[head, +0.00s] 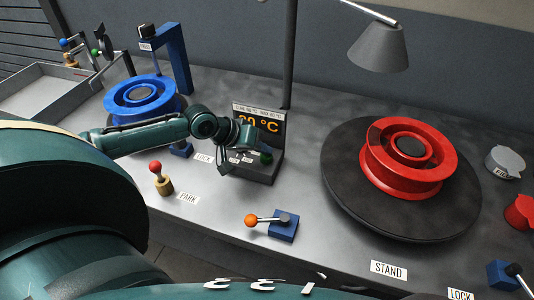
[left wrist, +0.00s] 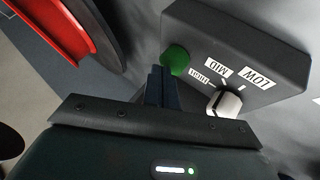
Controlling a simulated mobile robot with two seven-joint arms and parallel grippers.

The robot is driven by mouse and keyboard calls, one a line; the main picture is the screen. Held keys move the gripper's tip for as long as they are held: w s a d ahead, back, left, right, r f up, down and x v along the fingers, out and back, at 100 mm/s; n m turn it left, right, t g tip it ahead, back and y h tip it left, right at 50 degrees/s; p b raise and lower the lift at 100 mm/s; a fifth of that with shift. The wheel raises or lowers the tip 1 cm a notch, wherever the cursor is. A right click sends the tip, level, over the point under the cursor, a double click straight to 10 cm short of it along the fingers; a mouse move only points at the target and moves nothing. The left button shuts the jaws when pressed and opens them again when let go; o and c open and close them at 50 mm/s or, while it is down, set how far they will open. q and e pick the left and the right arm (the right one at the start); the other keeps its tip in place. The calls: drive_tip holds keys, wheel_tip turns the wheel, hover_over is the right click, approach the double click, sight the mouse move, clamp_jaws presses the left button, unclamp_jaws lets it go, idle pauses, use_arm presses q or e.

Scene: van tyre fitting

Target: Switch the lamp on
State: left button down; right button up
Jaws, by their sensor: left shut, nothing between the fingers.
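The lamp's grey cone shade (head: 378,48) hangs from an arm at the top right of the head view. I cannot tell whether it is lit. Its pole (head: 289,55) rises behind a dark control box (head: 263,176) with an orange temperature display. The box has a green button (left wrist: 175,58) and a white knob (left wrist: 226,102) beside LOW, MID and HIGH labels. The button also shows in the head view (head: 266,158). My left gripper (head: 248,152) is shut and empty at the box, its fingertips (left wrist: 162,72) close to the button. I cannot tell whether they touch it.
A red wheel rim (head: 375,160) lies on a black tyre (head: 340,185) at the right. A blue wheel (head: 133,108) stands at the left. A red-knobbed lever (head: 156,168) and an orange-knobbed lever (head: 251,220) stand in front. A grey tray (head: 35,112) is far left.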

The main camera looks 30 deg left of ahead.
sight(262, 157)
use_arm(q)
drive_tip(key=shift+f, duration=0.45)
idle(0.4)
drive_tip(key=shift+r+p, duration=0.85)
drive_tip(key=shift+p, duration=0.05)
wheel_tip(262, 157, up, 3)
drive_tip(key=p, duration=0.3)
drive_tip(key=shift+f, duration=0.15)
drive_tip(key=shift+b, duration=0.4)
drive_tip(key=shift+r, duration=1.7)
